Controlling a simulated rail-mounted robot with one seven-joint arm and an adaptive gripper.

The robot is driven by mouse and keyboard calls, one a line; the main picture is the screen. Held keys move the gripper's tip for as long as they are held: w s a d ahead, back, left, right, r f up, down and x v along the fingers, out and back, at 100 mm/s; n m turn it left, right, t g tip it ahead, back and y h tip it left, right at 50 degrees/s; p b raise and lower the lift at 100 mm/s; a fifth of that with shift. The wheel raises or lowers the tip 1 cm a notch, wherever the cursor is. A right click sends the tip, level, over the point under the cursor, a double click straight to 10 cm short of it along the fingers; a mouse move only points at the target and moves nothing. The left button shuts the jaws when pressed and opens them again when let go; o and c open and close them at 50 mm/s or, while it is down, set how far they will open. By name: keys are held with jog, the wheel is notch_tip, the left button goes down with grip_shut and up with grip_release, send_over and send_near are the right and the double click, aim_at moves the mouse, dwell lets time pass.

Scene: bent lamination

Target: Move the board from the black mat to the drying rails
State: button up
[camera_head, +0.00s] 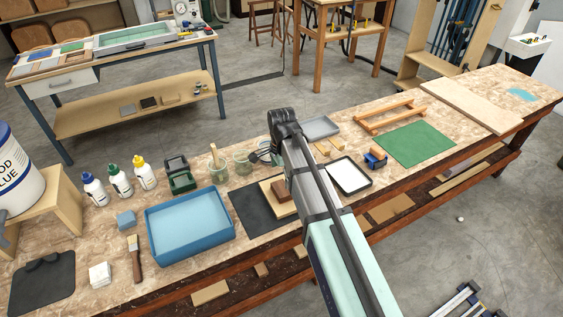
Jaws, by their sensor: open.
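A black mat (248,212) lies on the workbench in the middle. A light wooden board (267,190) lies on it, with a smaller darker brown piece (281,190) on top; my arm hides their right side. The wooden drying rails (387,121), two parallel bars with cross pieces, stand further right behind a green mat (416,144). Nothing shows lying on them. My arm reaches up from the bottom over the bench, right of the board. I cannot make out my gripper; its fingers are hidden or outside this view.
A blue tray (190,229), glue bottles (117,181) and glass jars (219,171) stand left of the board. A white-topped black tray (348,174), a grey tray (319,128) and a blue tool (376,158) lie between the board and rails. A large panel (470,104) lies far right.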

aim_at(281, 188)
jog(key=shift+f+p, duration=0.8)
jog(key=shift+f, duration=2.95)
jog(key=c, duration=1.1)
jog(key=shift+c, duration=0.2)
